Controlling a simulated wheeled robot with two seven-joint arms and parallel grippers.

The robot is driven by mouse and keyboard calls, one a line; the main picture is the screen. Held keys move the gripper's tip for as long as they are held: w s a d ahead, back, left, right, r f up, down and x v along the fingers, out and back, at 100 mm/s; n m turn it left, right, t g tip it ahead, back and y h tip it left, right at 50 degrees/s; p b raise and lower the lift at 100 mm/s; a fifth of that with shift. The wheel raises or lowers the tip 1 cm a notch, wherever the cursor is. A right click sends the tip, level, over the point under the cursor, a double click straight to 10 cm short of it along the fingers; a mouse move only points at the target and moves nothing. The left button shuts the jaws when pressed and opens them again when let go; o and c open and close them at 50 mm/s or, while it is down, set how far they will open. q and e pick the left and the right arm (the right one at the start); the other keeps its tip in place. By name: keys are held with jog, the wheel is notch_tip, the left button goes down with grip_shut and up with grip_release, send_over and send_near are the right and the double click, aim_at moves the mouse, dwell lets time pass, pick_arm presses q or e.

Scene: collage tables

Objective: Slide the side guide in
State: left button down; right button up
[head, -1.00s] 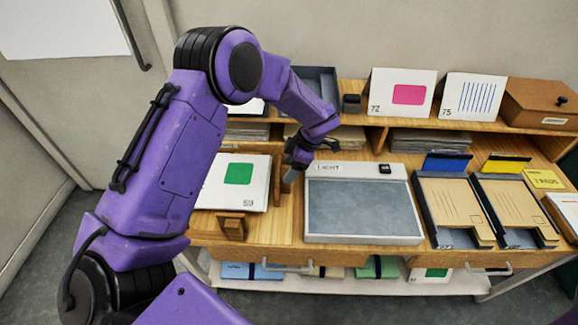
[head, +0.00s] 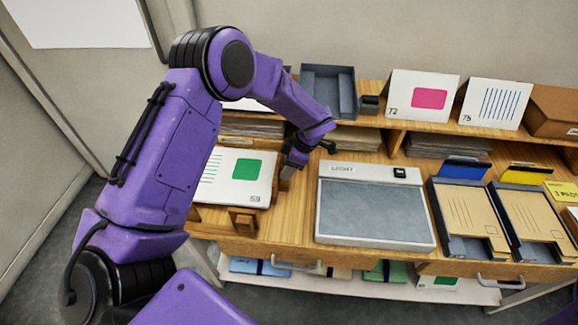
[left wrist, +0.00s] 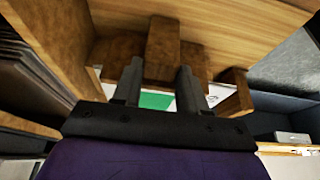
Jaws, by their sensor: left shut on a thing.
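My left gripper (head: 287,172) reaches down at the right edge of a stack of white cards with a green square (head: 233,178). In the left wrist view my left gripper (left wrist: 158,88) has its two dark fingers on either side of a brown wooden block, the side guide (left wrist: 163,48), and is shut on it. The guide is mostly hidden behind the gripper in the head view. The green and white card shows between and beside the fingers in the wrist view. My right gripper is not in view.
A wooden bracket (head: 243,220) stands at the front of the card stack. A grey light box (head: 375,210) lies to the right, with bare tabletop between it and the gripper. Two trays with tan folders (head: 465,205) lie further right. A shelf with cards (head: 423,97) stands behind.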

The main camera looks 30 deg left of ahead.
pick_arm(q)
jog(key=shift+s+a+f, duration=0.1)
jog(key=shift+s+a, duration=0.05)
jog(key=shift+a, duration=0.05)
jog(key=shift+d, duration=0.15)
jog(key=c, duration=0.6)
grip_release()
jog(key=shift+w+r, duration=0.2)
jog(key=shift+r, duration=0.1)
jog(key=b+v, duration=0.2)
jog(key=v, duration=0.8)
